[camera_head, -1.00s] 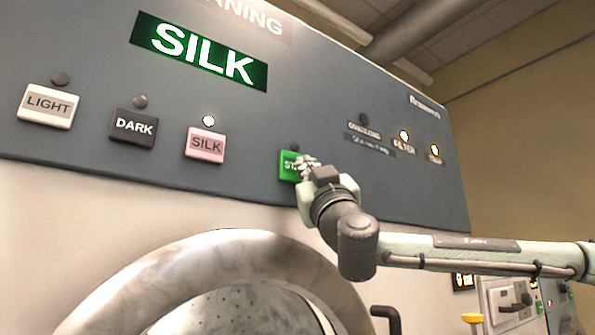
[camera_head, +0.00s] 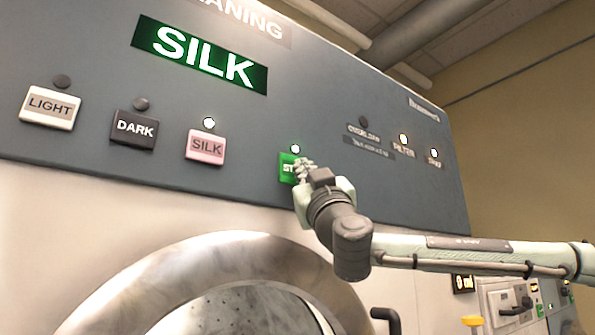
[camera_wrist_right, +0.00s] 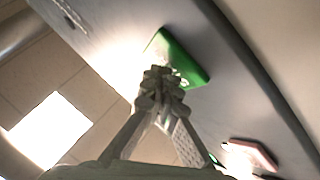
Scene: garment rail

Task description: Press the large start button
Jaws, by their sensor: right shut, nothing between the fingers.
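The green start button (camera_head: 286,168) is on the grey control panel, right of the pink SILK button. Its right part is hidden behind my right gripper (camera_head: 305,168). The lamp (camera_head: 295,149) above it is lit white. My right gripper is shut and empty, with its fingertips at the button's face. In the right wrist view the shut fingertips (camera_wrist_right: 160,85) overlap the green button (camera_wrist_right: 182,60) and appear to touch it. My left gripper is not in view.
The panel (camera_head: 250,120) also bears LIGHT (camera_head: 48,108), DARK (camera_head: 134,129) and SILK (camera_head: 205,147) buttons. The SILK lamp (camera_head: 209,123) is lit, and the green display (camera_head: 201,57) reads SILK. A round metal door (camera_head: 215,270) is below. A black handle (camera_head: 385,318) stands out beside it.

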